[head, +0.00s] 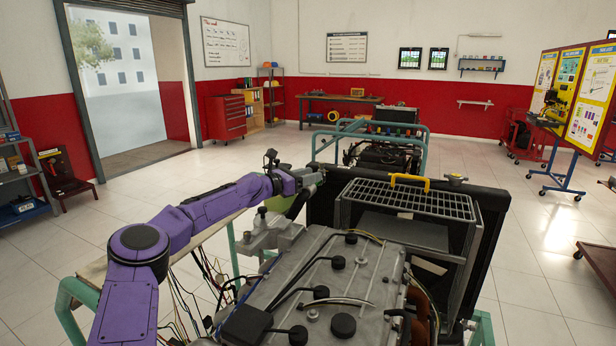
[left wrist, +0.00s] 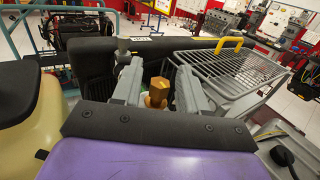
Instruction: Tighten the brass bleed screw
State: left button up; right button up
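The brass bleed screw (left wrist: 157,93), a gold hex-headed piece, shows in the left wrist view between the two fingers of my left gripper (left wrist: 158,88). The fingers are apart, one on each side of the screw, with a narrow dark gap on its right side; I cannot tell if the left finger touches it. In the head view my left gripper (head: 312,176) is at the left end of the radiator (head: 325,205), behind the engine (head: 330,275). The screw is hidden there. My right gripper is not in view.
A grey wire-topped box (head: 415,200) with a yellow handle (head: 409,180) stands right of my gripper. Loose cables hang at the engine's left. Another framed engine (head: 380,155) stands behind. Open floor lies left and right.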

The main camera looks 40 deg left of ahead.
pick_arm(q)
jog(key=v, duration=0.2)
jog(key=p+v, duration=0.1)
jog(key=v, duration=0.3)
jog(key=shift+a+r, duration=0.1)
jog(key=shift+r, duration=0.2)
jog(key=p+v, duration=0.2)
jog(key=v, duration=0.1)
jog(key=p+v, duration=0.1)
jog(key=shift+s+f+p, duration=0.2)
jog(key=shift+f+p, duration=0.15)
